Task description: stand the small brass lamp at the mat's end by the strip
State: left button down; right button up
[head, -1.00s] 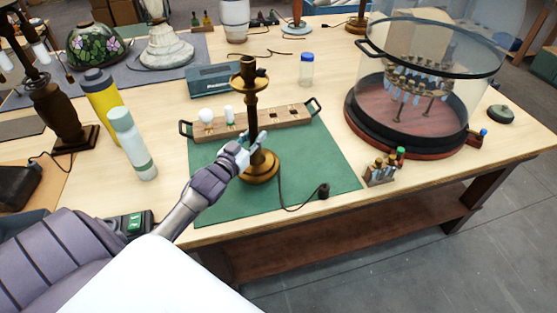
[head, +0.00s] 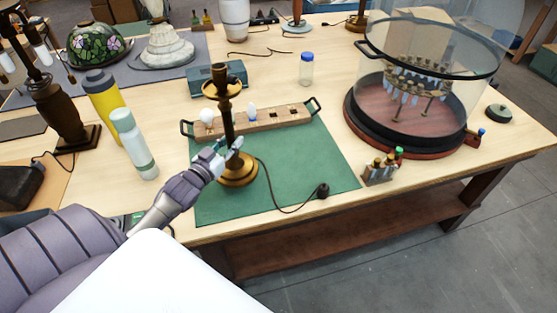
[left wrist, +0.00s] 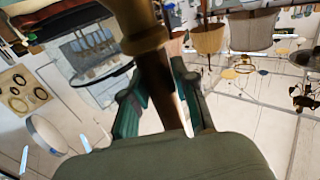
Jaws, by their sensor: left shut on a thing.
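The small brass lamp (head: 225,115) leans slightly left over the left part of the green mat (head: 290,185). Its round base (head: 238,170) is over the mat; I cannot tell whether it touches. My left gripper (head: 229,147) is shut on the lamp's stem, low above the base. In the left wrist view the stem (left wrist: 160,80) runs between the two fingers. The lamp's cord trails right to a black plug (head: 322,190) on the mat. The wooden strip (head: 275,118), with two bulbs and empty holes, lies along the mat's far edge, just behind the lamp. My right gripper is out of view.
A white-green bottle (head: 133,145) and a yellow bottle (head: 104,98) stand left of the mat. A small rack of vials (head: 381,170) stands at the mat's right edge, near the large glass case (head: 420,85). The mat's right half is mostly clear.

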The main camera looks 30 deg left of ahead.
pick_arm(q)
jog(key=s+a+p, duration=0.1)
jog(key=s+a, duration=0.3)
jog(key=shift+s+r, duration=0.25)
jog(key=shift+s, duration=0.1)
dwell(0.3)
dwell(0.4)
jog(key=shift+p, duration=0.35)
dwell(0.4)
jog(key=shift+f+b, duration=1.45)
jog(key=shift+f, duration=1.1)
dwell(0.5)
